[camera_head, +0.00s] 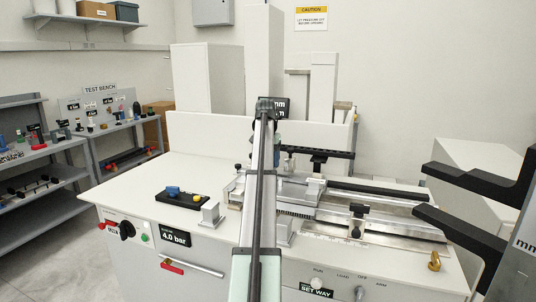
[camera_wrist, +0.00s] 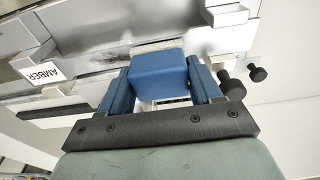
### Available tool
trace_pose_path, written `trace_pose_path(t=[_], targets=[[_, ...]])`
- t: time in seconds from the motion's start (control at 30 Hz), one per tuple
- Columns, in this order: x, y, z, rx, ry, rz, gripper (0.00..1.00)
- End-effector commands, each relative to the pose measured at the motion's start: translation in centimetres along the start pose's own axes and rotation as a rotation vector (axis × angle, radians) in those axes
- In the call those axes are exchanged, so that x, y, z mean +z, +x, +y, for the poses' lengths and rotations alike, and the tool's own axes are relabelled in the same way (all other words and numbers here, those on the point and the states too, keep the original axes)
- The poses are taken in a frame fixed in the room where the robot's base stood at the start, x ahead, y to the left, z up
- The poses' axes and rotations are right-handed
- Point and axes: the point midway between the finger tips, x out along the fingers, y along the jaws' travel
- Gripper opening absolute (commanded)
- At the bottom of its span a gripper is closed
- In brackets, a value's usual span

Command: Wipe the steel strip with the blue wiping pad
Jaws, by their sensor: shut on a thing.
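In the wrist view, my gripper (camera_wrist: 160,82) is shut on the blue wiping pad (camera_wrist: 158,70), with one blue finger on each side of it. A pale layer shows along the pad's edge. Beyond the pad lies a bright metal surface with dark smears, which looks like the steel strip (camera_wrist: 100,52). The pad overlaps its edge in the picture; I cannot tell whether they touch. In the head view my arm hides most of my gripper and the pad.
A plate marked AMBER (camera_wrist: 41,73) is left of the pad, and black knobs (camera_wrist: 232,84) are to the right. In the head view, a metal fixture with rails (camera_head: 385,222) fills the bench's right side. A black tray (camera_head: 198,201) with blue and yellow pieces sits left of my arm.

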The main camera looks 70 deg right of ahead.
Motion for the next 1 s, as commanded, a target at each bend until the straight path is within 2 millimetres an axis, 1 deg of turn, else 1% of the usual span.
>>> trace_pose_path(t=[0.07,0.13,0.17,0.2,0.27,1.0], targets=[[0.2,0.8,0.0,0.0,0.0,0.0,0.39],[0.4,2.1,0.1,0.0,0.0,-0.001,0.39],[0.4,2.3,0.4,0.0,0.001,0.0,0.4],[0.3,1.9,0.8,0.0,0.001,0.001,0.35],[0.3,2.3,1.4,0.0,0.001,0.0,0.35],[0.3,2.1,8.1,0.001,0.002,0.0,0.35]])
